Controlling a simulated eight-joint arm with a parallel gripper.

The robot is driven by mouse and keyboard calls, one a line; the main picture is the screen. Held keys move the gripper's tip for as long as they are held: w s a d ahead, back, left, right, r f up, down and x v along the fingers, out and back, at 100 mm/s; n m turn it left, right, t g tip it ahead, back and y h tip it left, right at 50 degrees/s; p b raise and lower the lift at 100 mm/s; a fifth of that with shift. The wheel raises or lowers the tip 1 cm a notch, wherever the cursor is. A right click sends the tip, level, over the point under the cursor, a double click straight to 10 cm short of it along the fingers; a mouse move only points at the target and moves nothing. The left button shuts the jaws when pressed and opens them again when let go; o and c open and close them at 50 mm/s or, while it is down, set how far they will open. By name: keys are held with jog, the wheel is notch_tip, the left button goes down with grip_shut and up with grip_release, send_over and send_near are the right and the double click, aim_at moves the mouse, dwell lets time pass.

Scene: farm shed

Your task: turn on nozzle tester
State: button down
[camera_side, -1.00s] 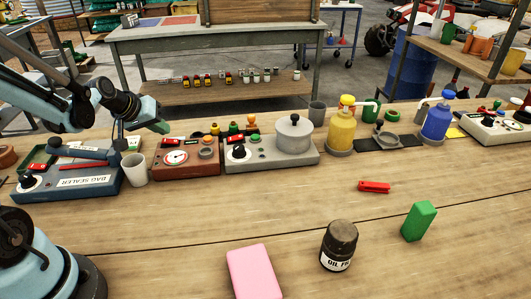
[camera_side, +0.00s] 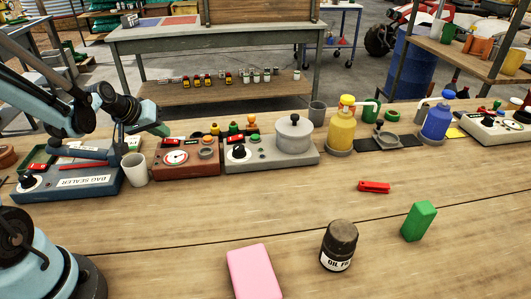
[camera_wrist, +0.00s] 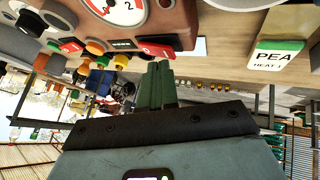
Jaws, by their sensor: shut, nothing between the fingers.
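The red-brown box with a round white gauge (camera_side: 187,158) looks like the nozzle tester; I read no name on it. It stands between the white cup and the grey machine. In the wrist view its gauge (camera_wrist: 118,8) is at the top, with a small dark display (camera_wrist: 122,44) and a red switch-like part (camera_wrist: 160,50) along its edge. I cannot tell the switch's position. My gripper (camera_side: 164,131) has green fingers, shut and empty, above and behind the box's left back part. In the wrist view the fingertips (camera_wrist: 158,66) appear just below the red part, seemingly apart from it.
The blue bag sealer (camera_side: 75,180) and white cup (camera_side: 135,170) stand left. A grey machine with a lidded pot (camera_side: 293,135) stands right. Behind are coloured knobs (camera_side: 233,128). A green-topped white packet (camera_wrist: 275,60) shows in the wrist view.

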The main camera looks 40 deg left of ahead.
jog(key=shift+f, duration=0.25)
jog(key=shift+r, duration=0.1)
dwell(0.5)
jog(key=shift+r, duration=0.7)
jog(key=shift+w+d+r, duration=0.15)
jog(key=shift+r, duration=0.65)
jog(key=shift+w+d+r, duration=0.1)
jog(key=shift+r, duration=0.75)
jog(key=shift+w+d+r, duration=0.15)
jog(key=shift+r, duration=0.65)
jog(key=s+d+m, duration=0.4)
jog(key=s+d, duration=0.1)
jog(key=d, duration=0.3)
jog(key=s+d+r+m, duration=0.1)
jog(key=s+d+m, duration=0.2)
jog(key=s+d, duration=0.2)
jog(key=d, duration=0.3)
jog(key=shift+d+r+m+h, duration=0.2)
jog(key=shift+m+h, duration=0.1)
jog(key=shift+m, duration=0.1)
